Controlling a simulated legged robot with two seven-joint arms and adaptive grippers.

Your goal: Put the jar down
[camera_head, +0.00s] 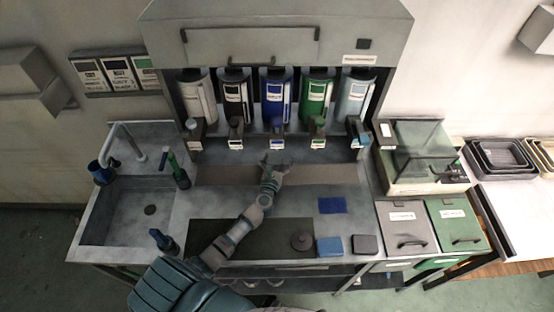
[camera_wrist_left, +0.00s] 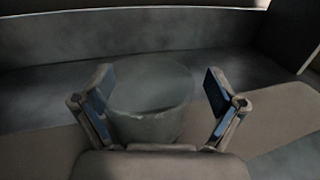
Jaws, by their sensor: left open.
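The jar (camera_wrist_left: 150,100) is a grey, see-through round vessel in the left wrist view. It stands upright between the fingers of my left gripper (camera_wrist_left: 158,103). The fingers are spread, with a gap showing on the right side; whether the left finger touches the jar I cannot tell. The jar's lower front is hidden by the gripper body. In the head view my left gripper (camera_head: 276,160) is over the brown strip (camera_head: 330,175) below the dispensers, and the jar is too small and faint to make out clearly. My right gripper is not in view.
A row of dispensers (camera_head: 277,95) with spouts hangs behind the gripper. A sink (camera_head: 130,210) is at the left. A dark mat (camera_head: 275,240), a blue cloth (camera_head: 332,205) and a blue sponge (camera_head: 329,246) lie in front. Lidded bins (camera_head: 455,222) stand at the right.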

